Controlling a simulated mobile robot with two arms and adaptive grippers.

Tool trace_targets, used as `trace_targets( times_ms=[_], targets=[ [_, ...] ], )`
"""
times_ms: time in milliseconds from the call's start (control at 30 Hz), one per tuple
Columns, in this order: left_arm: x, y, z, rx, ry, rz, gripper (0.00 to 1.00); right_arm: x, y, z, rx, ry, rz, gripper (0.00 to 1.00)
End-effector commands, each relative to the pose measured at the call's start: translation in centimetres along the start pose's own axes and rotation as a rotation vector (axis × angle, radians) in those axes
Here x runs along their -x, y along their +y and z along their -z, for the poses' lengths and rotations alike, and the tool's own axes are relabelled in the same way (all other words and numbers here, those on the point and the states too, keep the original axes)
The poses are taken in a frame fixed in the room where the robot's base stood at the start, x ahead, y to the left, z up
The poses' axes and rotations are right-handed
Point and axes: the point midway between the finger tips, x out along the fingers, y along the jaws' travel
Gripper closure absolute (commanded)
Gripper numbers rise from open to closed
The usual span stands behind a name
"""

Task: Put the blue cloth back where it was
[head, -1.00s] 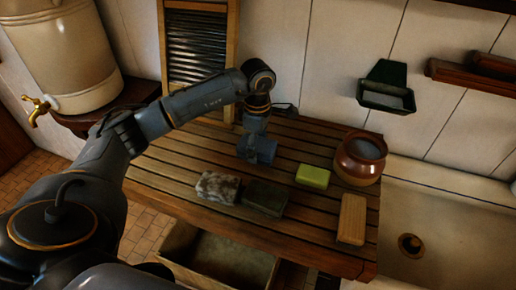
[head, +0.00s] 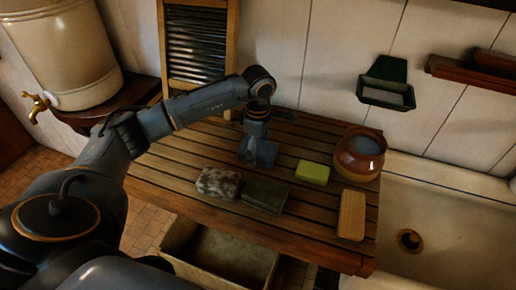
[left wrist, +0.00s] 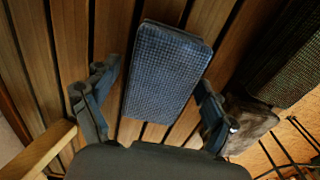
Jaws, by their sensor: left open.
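The blue cloth (left wrist: 168,70) looks like a flat textured pad and lies on the slatted wooden table (left wrist: 60,45). My left gripper (left wrist: 150,108) is open, with one finger on each side of the cloth's near part; I cannot tell whether they touch it. In the head view the left gripper (head: 254,150) points down at the back of the table (head: 165,165), and a little blue of the cloth (head: 268,155) shows beside it. The gripper hides most of the cloth there. My right gripper is not in view.
A mottled grey block (head: 218,183), a dark green block (head: 265,196), a yellow-green bar (head: 312,172), a wooden block (head: 352,215) and a brown pot (head: 360,155) stand on the table. A washboard (head: 196,45) leans behind. A sink (head: 450,215) is at the right.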

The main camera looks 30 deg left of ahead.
Motion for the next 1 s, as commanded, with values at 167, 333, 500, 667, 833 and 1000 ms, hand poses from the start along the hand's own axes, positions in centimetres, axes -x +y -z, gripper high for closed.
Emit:
trace_targets(
  times_ms=[167,333,500,667,833,1000],
  targets=[
    [1.1,0.1,0.0,0.0,-0.001,-0.005,0.16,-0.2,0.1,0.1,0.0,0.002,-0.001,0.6],
    [4.5,0.2,0.0,0.001,-0.003,-0.008,0.16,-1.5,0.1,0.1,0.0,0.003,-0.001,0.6],
    [8.2,0.2,0.0,0.001,-0.002,-0.007,0.16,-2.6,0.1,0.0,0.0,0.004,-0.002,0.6],
    [10.8,0.1,-0.1,0.0,-0.002,-0.003,0.16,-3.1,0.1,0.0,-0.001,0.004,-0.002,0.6],
    [12.1,0.0,0.0,0.0,0.0,-0.001,0.16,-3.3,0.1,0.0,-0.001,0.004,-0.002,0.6],
    [12.3,0.0,0.0,0.0,0.0,0.0,0.16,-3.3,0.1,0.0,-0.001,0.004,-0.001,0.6]
  ],
)
